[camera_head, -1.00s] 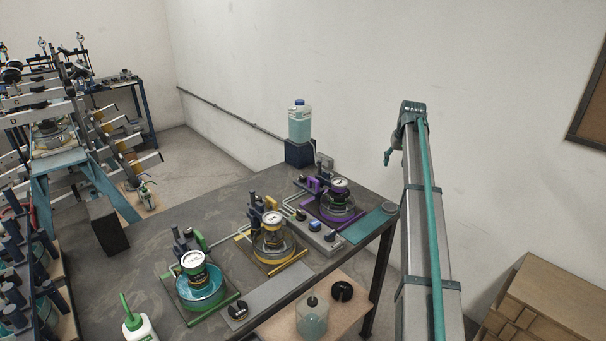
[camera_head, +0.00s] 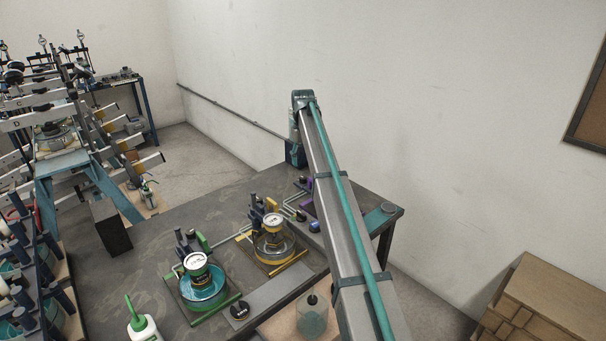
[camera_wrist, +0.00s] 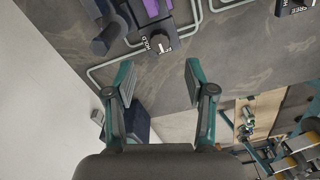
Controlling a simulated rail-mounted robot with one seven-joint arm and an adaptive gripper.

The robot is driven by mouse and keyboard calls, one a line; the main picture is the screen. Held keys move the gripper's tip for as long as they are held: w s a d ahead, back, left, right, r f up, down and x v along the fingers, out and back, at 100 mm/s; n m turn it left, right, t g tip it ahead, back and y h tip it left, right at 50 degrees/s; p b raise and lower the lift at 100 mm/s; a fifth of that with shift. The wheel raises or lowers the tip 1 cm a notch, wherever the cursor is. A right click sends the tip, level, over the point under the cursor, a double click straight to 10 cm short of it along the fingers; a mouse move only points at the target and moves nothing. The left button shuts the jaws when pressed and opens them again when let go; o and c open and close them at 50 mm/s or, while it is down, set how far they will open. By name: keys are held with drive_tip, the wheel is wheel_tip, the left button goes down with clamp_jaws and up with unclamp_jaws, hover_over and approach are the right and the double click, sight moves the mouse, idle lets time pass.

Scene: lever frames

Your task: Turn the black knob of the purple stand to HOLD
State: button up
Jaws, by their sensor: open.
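The purple stand is mostly hidden behind my arm in the head view; a bit of its purple part (camera_head: 306,205) shows. In the wrist view its purple part (camera_wrist: 152,8) is at the top edge. Below it is the black knob (camera_wrist: 159,41) on a dark block, with a pale mark on its face and small white lettering beside it. I cannot read the setting for sure. My gripper (camera_wrist: 159,76) is open and empty, its two teal fingers apart. The knob shows beyond the fingertips, roughly centred between them, with no contact visible. The head view hides the gripper.
The yellow stand (camera_head: 272,240) and green stand (camera_head: 203,285) stand nearer on the dark table (camera_head: 150,250). Another black knob (camera_wrist: 290,6) is at the wrist view's top right. Pale tubing (camera_wrist: 95,72) runs beside the purple stand. A dark blue block (camera_wrist: 137,122) is below the fingers.

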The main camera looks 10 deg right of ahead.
sight(303, 177)
wheel_tip(303, 177, down, 7)
drive_tip(key=shift+f+p, duration=0.2)
drive_tip(key=shift+p, duration=0.75)
clamp_jaws()
